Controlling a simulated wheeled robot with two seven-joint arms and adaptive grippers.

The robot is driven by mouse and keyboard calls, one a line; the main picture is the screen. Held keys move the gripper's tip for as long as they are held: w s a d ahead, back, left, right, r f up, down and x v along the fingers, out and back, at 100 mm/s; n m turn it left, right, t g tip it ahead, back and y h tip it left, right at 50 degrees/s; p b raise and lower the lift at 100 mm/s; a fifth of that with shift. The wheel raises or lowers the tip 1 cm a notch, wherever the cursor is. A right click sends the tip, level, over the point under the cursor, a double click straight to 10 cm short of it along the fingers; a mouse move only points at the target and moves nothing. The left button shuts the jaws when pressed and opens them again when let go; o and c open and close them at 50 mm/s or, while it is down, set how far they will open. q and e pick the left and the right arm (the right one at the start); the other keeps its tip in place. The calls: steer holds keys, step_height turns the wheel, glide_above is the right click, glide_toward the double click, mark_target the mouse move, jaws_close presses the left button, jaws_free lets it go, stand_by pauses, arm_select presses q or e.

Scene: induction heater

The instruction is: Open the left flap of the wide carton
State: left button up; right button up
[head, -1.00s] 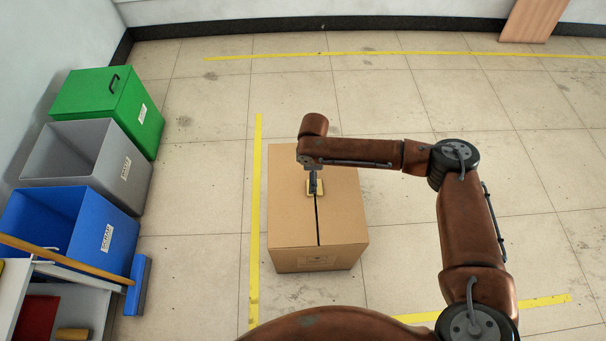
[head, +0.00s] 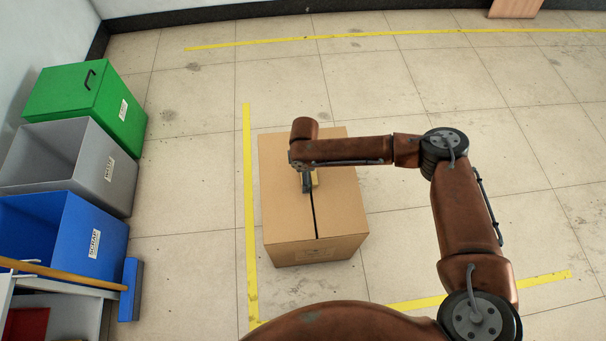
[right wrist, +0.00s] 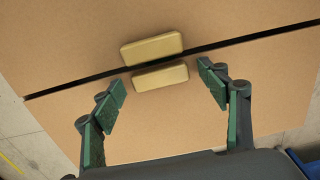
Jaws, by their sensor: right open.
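The wide carton (head: 290,255) stands closed on the floor, its two top flaps meeting at a dark slit. The left flap (head: 280,190) lies flat; in the right wrist view it is the lower panel (right wrist: 150,145). Each flap has a tan block handle beside the slit: the left flap's handle (right wrist: 160,77) and the right flap's handle (right wrist: 152,48). My right gripper (head: 307,188) points down over the left flap's handle. In the right wrist view its open fingers (right wrist: 161,82) stand either side of that handle, with visible gaps. My left gripper is not in view.
Green (head: 70,95), grey (head: 60,150) and blue (head: 40,220) bins line the left wall. A blue-headed broom (head: 130,290) leans by a white shelf (head: 75,312). A yellow floor line (head: 248,200) runs just left of the carton.

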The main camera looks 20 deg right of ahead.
steer(key=shift+c, duration=0.7)
steer(key=c, duration=1.5)
